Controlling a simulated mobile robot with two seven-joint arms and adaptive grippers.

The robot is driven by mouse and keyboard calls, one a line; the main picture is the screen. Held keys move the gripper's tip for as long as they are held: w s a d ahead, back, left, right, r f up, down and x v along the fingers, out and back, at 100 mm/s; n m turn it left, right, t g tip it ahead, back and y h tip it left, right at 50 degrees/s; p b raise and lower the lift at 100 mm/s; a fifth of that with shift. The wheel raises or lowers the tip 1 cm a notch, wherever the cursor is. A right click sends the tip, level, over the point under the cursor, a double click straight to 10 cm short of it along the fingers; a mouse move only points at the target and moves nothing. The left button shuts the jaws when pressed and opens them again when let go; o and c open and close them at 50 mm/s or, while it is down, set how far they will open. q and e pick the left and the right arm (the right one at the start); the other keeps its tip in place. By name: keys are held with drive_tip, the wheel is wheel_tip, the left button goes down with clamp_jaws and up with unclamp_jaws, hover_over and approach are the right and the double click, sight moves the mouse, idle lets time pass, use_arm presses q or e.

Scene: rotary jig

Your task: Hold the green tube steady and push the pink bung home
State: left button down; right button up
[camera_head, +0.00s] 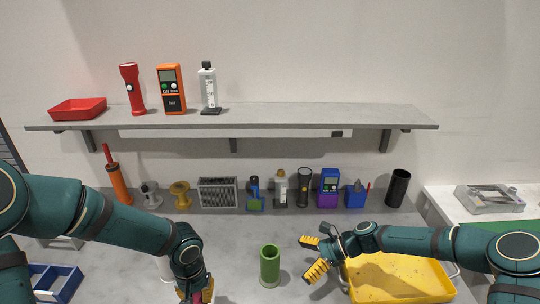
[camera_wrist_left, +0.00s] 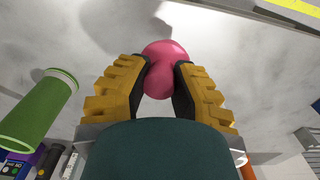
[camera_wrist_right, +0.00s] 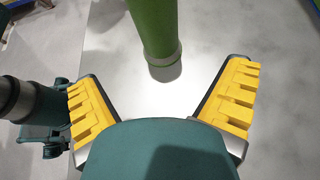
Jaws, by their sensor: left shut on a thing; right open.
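The green tube (camera_head: 270,265) stands upright on the table, its open top facing up. It also shows in the left wrist view (camera_wrist_left: 40,112) and, at its lower part, in the right wrist view (camera_wrist_right: 156,30). My left gripper (camera_head: 196,295) is to the left of the tube, shut on the pink bung (camera_wrist_left: 166,68). In the head view the bung is mostly hidden by the fingers. My right gripper (camera_head: 309,257) is open and empty, to the right of the tube. The tube's base lies ahead of and between its spread fingers, apart from them.
A yellow tray (camera_head: 449,290) stands under my right arm. A blue bin (camera_head: 68,290) is at the lower left. Several bottles, tools and meters line the table's back, including a grey box (camera_head: 218,192). A shelf (camera_head: 300,117) hangs above. The table around the tube is clear.

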sight(273, 270)
use_arm(q)
wheel_tip(273, 270, down, 3)
drive_tip(key=b, duration=0.3)
drive_tip(key=shift+f, duration=0.2)
use_arm(e)
drive_tip(key=x, duration=0.8)
drive_tip(key=shift+a, duration=0.15)
use_arm(q)
drive_tip(key=shift+f, duration=0.15)
use_arm(e)
drive_tip(key=shift+a+f, duration=0.4)
drive_tip(key=shift+a, duration=0.2)
drive_tip(key=c, duration=1)
drive_tip(key=shift+c, duration=0.2)
use_arm(q)
drive_tip(key=shift+w, duration=0.1)
drive_tip(key=w+d+r+n+h, duration=0.1)
drive_tip(key=w+d+r+n, duration=0.1)
drive_tip(key=w+d+r, duration=0.3)
drive_tip(key=w+d+r+n, duration=0.3)
drive_tip(key=w+d+r, duration=0.3)
drive_tip(key=d+r, duration=0.7)
drive_tip(key=shift+w+r+t+h, duration=0.15)
drive_tip(key=shift+r+t+h, duration=0.2)
drive_tip(key=shift+r, duration=0.3)
